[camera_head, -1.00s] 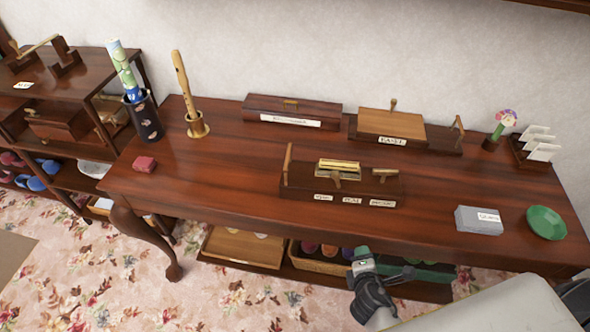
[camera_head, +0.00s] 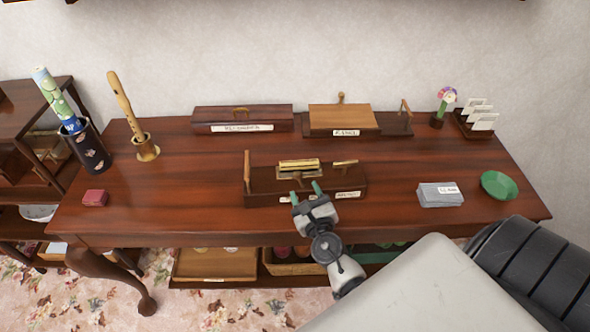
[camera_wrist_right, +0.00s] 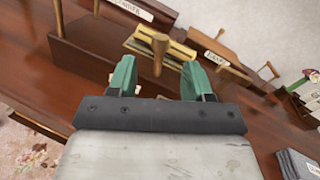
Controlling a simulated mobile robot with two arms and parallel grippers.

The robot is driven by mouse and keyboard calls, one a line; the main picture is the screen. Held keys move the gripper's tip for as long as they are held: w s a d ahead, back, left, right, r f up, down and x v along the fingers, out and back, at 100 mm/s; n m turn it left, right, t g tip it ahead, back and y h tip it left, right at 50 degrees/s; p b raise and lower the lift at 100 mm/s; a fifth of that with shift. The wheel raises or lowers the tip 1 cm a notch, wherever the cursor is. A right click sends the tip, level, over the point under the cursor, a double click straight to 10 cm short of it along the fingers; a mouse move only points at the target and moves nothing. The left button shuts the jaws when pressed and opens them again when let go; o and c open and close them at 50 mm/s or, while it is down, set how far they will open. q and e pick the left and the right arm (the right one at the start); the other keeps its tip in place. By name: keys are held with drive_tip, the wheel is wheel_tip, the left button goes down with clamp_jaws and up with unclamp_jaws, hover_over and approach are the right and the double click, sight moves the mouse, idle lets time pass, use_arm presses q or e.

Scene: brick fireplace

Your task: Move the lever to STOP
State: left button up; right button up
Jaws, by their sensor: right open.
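A dark wooden box (camera_head: 261,186) with a gold cylinder (camera_head: 299,165) on top sits at the front middle of the desk. A short wooden lever (camera_head: 297,178) sticks out at its front; in the right wrist view the lever (camera_wrist_right: 160,58) stands between my fingers, farther off. White labels line the box front; one shows at left (camera_head: 284,199), one at right (camera_head: 347,194), and my gripper covers the middle. Their words are too small to read surely. My right gripper (camera_head: 305,191) is open with green fingertips, just in front of the box; contact with the lever cannot be told.
A wooden post (camera_head: 247,170) rises at the box's left end. Two labelled boxes (camera_head: 242,118) (camera_head: 342,119) stand behind.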

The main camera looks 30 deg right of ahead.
sight(300, 179)
drive_tip(key=x, duration=0.8)
drive_tip(key=shift+w, duration=0.1)
